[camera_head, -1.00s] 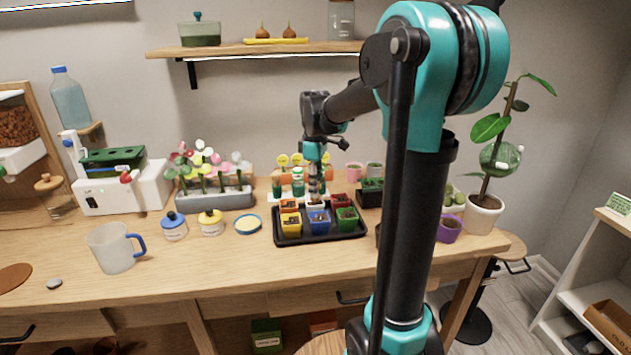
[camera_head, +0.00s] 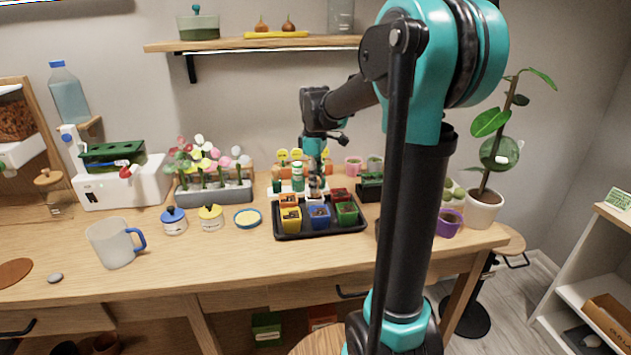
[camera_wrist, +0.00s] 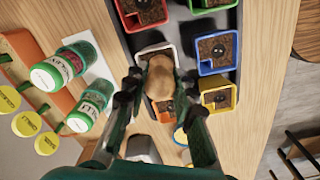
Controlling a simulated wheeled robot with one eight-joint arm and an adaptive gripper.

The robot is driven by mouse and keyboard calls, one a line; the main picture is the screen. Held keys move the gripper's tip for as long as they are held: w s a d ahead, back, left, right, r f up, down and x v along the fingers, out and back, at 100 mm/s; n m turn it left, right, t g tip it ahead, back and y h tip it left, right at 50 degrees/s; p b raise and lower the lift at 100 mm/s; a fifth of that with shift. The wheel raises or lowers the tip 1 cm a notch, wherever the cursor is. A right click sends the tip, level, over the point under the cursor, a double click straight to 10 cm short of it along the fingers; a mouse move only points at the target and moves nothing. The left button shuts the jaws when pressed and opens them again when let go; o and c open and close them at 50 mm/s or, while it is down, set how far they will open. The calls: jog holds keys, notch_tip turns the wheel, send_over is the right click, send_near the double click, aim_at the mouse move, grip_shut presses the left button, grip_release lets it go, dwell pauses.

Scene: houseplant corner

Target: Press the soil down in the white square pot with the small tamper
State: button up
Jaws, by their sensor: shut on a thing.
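My gripper (camera_wrist: 160,88) is shut on the small tamper, and its light wooden knob (camera_wrist: 160,75) shows between the fingers in the wrist view. The white square pot (camera_wrist: 142,57) lies directly under the tamper, in the middle of the back row of the black tray (camera_wrist: 185,20). The tamper covers most of the pot's inside, so whether its foot touches the soil is hidden. In the head view my gripper (camera_head: 314,180) points down over the white pot (camera_head: 316,202), and the tamper is too small there to make out well.
Red (camera_wrist: 140,12), blue (camera_wrist: 218,50), yellow (camera_wrist: 217,95), green (camera_head: 347,213) and orange (camera_head: 288,200) pots crowd around the white pot. Green-capped jars (camera_wrist: 62,68) stand close behind the tray. The table front of the tray (camera_head: 250,262) is clear.

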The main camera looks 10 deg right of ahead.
jog(key=shift+f, duration=0.5)
dwell(1.2)
jog(key=shift+r, duration=3.5)
